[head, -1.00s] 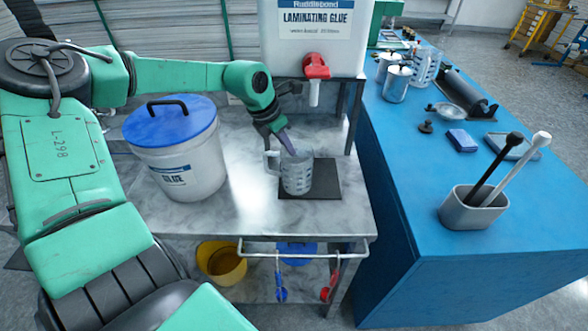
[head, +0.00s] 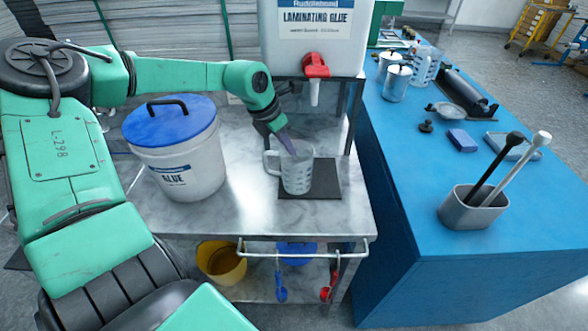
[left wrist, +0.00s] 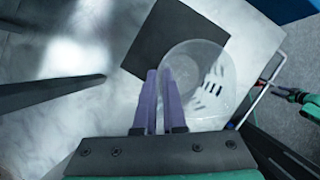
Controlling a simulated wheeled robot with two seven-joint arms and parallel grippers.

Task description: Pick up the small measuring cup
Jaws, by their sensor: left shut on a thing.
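A clear measuring cup (head: 298,176) with dark markings and a handle on its left is over the dark square mat (head: 325,190) on the marble-topped table. It is upright; I cannot tell whether its base touches the mat. My left gripper (head: 287,143) reaches down to its rim from the back left. In the left wrist view the two purple fingers (left wrist: 160,95) are close together, shut on the near side of the cup (left wrist: 208,85). A larger clear measuring cup (head: 425,66) stands on the blue bench. My right gripper is not in view.
A white glue bucket (head: 190,180) with a blue lid stands left of the cup. The laminating glue tank (head: 310,45) with a red tap (head: 316,67) is behind. The blue bench (head: 400,170) is on the right, holding a grey tub (head: 470,212). Marble in front of the mat is clear.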

